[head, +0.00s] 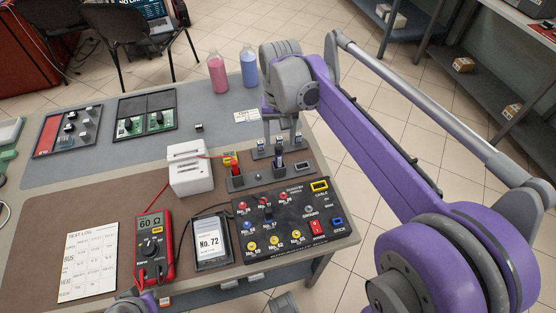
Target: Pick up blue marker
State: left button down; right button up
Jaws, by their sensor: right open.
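A small dark upright piece with a bluish top, which looks like the blue marker (278,160), stands in a dark holder block (266,180) at the back edge of the black panel. It is small and partly hidden, so I cannot be sure of it. My right gripper (280,146) is open and points down over it, with one finger to its left and one to its right. I cannot tell whether the fingers touch it. A red and yellow piece (232,165) stands in the holder to the left.
A white box (190,167) stands left of the holder. The black socket panel (325,240) lies in front, beside a No. 72 device (211,242) and a red multimeter (152,250). Pink (217,75) and blue (249,68) bottles stand at the back.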

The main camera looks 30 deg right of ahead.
aim_at(279, 156)
jog(key=f, duration=0.7)
jog(key=shift+a+f+b, duration=0.2)
jog(key=shift+f+b, duration=0.1)
jog(key=shift+b, duration=0.1)
jog(key=shift+c, duration=0.2)
grip_shut()
